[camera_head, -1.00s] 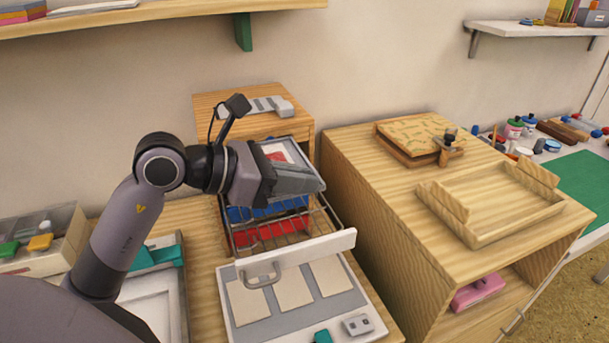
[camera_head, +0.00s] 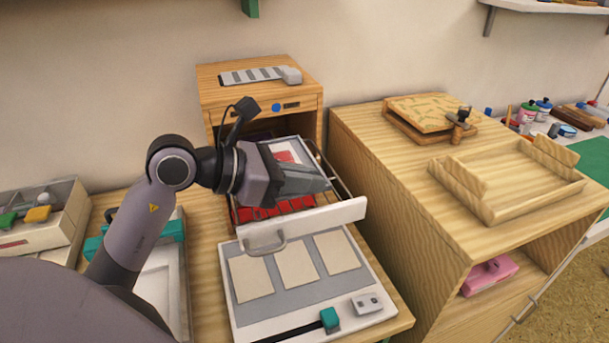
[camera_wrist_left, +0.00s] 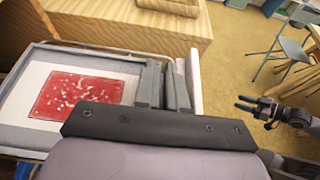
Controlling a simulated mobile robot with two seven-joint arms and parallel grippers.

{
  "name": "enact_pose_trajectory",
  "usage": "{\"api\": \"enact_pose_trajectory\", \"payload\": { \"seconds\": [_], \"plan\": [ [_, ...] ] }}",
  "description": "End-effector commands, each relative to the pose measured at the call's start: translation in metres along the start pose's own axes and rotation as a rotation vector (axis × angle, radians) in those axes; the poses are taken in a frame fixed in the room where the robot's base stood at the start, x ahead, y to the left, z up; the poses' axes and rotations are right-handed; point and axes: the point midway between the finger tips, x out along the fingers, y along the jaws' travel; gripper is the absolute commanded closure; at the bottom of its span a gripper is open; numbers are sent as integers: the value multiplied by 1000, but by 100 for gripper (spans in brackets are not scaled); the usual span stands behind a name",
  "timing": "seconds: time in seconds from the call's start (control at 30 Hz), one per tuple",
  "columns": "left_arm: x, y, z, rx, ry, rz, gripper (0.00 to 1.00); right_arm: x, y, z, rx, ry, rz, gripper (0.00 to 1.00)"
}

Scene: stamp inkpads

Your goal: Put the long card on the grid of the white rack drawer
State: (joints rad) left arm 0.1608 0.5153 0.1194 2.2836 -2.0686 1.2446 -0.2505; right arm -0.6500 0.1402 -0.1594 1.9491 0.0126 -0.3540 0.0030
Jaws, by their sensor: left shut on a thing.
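The long card (camera_head: 309,155) is grey with a white sheet and a red patch on it. My left gripper (camera_head: 326,184) is shut on its near end and holds it over the wire drawer of the rack. In the left wrist view the card (camera_wrist_left: 40,128) lies flat left of the fingers (camera_wrist_left: 165,88), beside a wire rail. The fingers hide part of its edge. The drawer's white front (camera_head: 335,215) is pulled out. Red cards (camera_head: 290,207) show below the held card. I cannot tell whether the card touches the grid. My right gripper (camera_wrist_left: 240,103) is open and empty.
The rack stands in a wooden cabinet (camera_head: 215,85). A white board (camera_head: 372,330) with several beige squares lies in front of the drawer. A wooden cabinet with an empty tray (camera_head: 525,205) stands close on the right. A box (camera_head: 30,235) stands at left.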

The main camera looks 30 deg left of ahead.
Motion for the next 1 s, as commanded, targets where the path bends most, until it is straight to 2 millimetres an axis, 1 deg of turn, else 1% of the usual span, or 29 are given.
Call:
{"api": "enact_pose_trajectory", "payload": {
  "seconds": [0.27, 0.87, 0.9, 0.93, 0.97, 1.0],
  "plan": [
    [0, 0, 0, 0, 0, 0, 100, 0, 0, 0, 0, 0, 0, 57],
    [5, 0, -12, 0, 0, -1, 100, 7, 0, 10, 0, 1, 0, 57],
    [4, 0, -10, 0, 0, -1, 77, 7, 0, 9, 0, 1, 0, 57],
    [4, 0, -10, 0, 0, -1, 67, 7, 0, 9, 0, 1, 0, 57],
    [4, 0, -10, 0, 0, -1, 60, 7, 0, 9, 0, 1, 0, 57],
    [4, 0, -10, 0, 0, -1, 60, 7, 0, 8, 0, 1, 0, 57]
  ]
}}
